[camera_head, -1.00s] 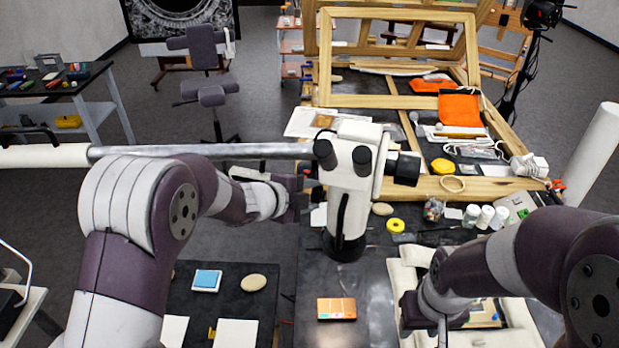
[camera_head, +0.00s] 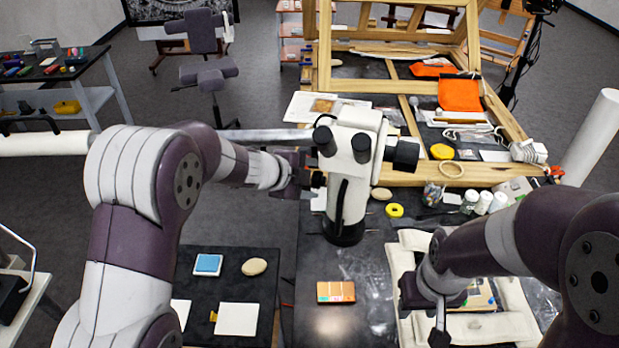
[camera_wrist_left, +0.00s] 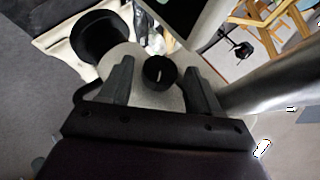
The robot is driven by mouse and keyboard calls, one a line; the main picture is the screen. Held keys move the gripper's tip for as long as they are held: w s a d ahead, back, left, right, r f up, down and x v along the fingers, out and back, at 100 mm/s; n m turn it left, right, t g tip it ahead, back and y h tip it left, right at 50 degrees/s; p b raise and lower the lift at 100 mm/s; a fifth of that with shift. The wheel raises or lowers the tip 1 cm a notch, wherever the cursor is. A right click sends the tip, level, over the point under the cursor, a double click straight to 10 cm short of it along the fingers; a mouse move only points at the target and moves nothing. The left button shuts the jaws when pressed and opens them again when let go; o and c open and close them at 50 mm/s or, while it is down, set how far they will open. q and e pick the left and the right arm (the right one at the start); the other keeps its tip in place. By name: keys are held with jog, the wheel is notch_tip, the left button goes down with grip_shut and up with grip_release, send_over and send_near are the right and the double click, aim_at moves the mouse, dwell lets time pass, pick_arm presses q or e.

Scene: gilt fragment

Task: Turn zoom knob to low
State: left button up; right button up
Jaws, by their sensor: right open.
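The white stereo microscope (camera_head: 353,150) stands on a boom arm over the dark table. Its black zoom knob (camera_wrist_left: 158,72), with a pale pointer line, shows on the side of the body in the left wrist view. My left gripper (camera_wrist_left: 160,82) is open, with one finger on each side of the knob. I see gaps between fingers and knob, and cannot tell how deep the fingers reach. In the head view my left gripper (camera_head: 316,180) is at the microscope's left side, and the knob is hidden there. My right gripper (camera_head: 440,335) is low at the right, away from the microscope.
The metal boom (camera_head: 265,135) runs left from the microscope, behind my left arm. A wooden frame (camera_head: 405,110) lies behind it. An orange box (camera_head: 336,291), yellow tape roll (camera_head: 394,210) and small bottles (camera_head: 484,203) are on the table. A padded cushion (camera_head: 405,260) lies near my right gripper.

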pick_arm(q)
jog(key=b+v, duration=0.1)
jog(key=v, duration=1.1)
jog(key=shift+s+a+r, duration=0.2)
